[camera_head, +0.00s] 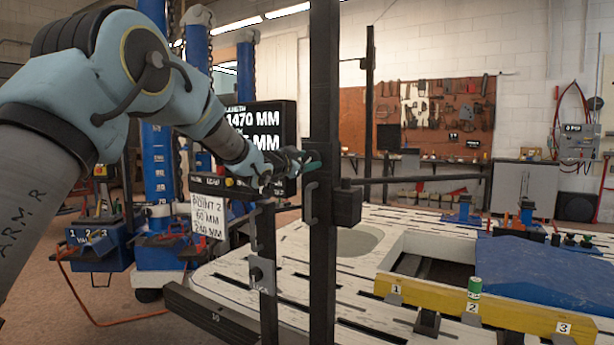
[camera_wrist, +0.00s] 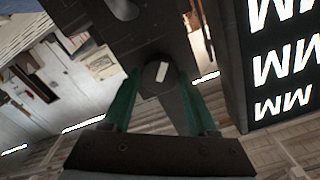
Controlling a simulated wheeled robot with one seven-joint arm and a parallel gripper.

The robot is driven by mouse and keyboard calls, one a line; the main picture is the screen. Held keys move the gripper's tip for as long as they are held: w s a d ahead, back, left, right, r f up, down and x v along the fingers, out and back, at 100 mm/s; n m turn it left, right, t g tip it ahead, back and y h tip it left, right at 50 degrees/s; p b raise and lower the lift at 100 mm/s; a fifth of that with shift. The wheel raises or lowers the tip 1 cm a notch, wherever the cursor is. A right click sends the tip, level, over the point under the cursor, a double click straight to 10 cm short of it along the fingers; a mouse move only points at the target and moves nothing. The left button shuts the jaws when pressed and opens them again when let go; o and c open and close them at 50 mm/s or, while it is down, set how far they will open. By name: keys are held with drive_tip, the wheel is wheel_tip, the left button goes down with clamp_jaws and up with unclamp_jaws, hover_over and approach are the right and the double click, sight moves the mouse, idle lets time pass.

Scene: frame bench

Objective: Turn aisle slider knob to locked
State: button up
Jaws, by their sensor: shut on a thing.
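The aisle slider knob (camera_wrist: 151,75) is a round dark knob with a white pointer mark, on a dark slider block (camera_wrist: 150,40) in the wrist view. My gripper (camera_wrist: 158,88) has its two green fingers on either side of the knob and is shut on it. The pointer mark stands slightly tilted from upright in that view. In the head view my gripper (camera_head: 312,162) reaches the upper part of the tall dark post (camera_head: 322,110), with the green fingertips against it. The knob itself is hidden there by the gripper.
A white slotted bench (camera_head: 300,265) spreads behind and right of the post. A yellow numbered beam (camera_head: 440,297) and green cylinder (camera_head: 474,287) are at lower right. A black display (camera_head: 265,120) stands close behind my wrist. A shorter post (camera_head: 266,235) stands left.

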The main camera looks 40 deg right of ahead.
drive_tip(key=m+b, duration=0.5)
drive_tip(key=shift+f+m, duration=0.2)
drive_tip(key=shift+m, duration=0.1)
drive_tip(key=shift+r+m+b, duration=0.2)
drive_tip(key=shift+m+b, duration=1.4)
drive_tip(key=shift+m, duration=0.5)
drive_tip(key=o, duration=1.4)
drive_tip(key=shift+a, duration=0.1)
drive_tip(key=b+v, duration=0.2)
drive_tip(key=v, duration=0.8)
drive_tip(key=shift+s+a, duration=0.1)
drive_tip(key=shift+a, duration=0.2)
